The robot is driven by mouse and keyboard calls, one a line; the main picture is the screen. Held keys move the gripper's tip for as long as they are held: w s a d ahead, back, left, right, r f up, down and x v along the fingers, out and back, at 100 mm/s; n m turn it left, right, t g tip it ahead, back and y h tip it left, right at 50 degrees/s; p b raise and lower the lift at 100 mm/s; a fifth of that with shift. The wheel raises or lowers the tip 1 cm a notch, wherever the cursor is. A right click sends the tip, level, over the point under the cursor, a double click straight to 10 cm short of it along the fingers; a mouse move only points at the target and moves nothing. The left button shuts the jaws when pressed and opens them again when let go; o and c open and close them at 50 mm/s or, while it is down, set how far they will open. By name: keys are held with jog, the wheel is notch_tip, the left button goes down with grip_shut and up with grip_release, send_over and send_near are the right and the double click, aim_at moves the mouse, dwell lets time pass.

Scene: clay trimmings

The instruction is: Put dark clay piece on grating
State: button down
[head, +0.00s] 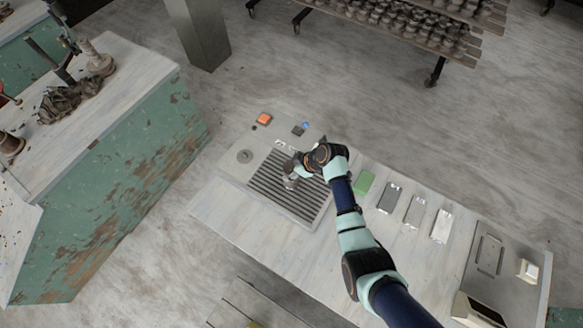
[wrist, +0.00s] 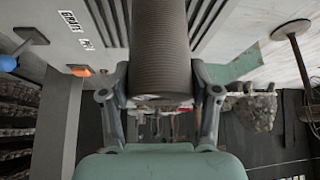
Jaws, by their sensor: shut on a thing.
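My gripper (head: 290,174) is over the slatted grating (head: 266,184) at the near end of the long table. In the wrist view my gripper (wrist: 160,92) is shut on a ribbed, grey-brown cylinder, which I take to be the dark clay piece (wrist: 158,45). A finger sits on each side of it. The grating's slats (wrist: 206,18) show beside the piece in the wrist view. The far end of the piece runs out of the frame, so I cannot tell whether it touches the grating. In the head view my gripper and wrist largely hide the piece.
An orange square (head: 264,119) and a small lever with a blue knob (head: 305,125) are on the panel beside the grating. A separate green-sided bench (head: 120,165) stands at left.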

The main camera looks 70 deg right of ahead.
jog(key=shift+f, duration=0.15)
jog(key=shift+c, duration=1.2)
grip_release()
jog(key=shift+s+r, duration=0.1)
jog(key=shift+r, duration=0.35)
jog(key=p+v, duration=0.1)
jog(key=v, duration=1)
jog(key=shift+s+r, duration=0.15)
jog(key=shift+r, duration=0.05)
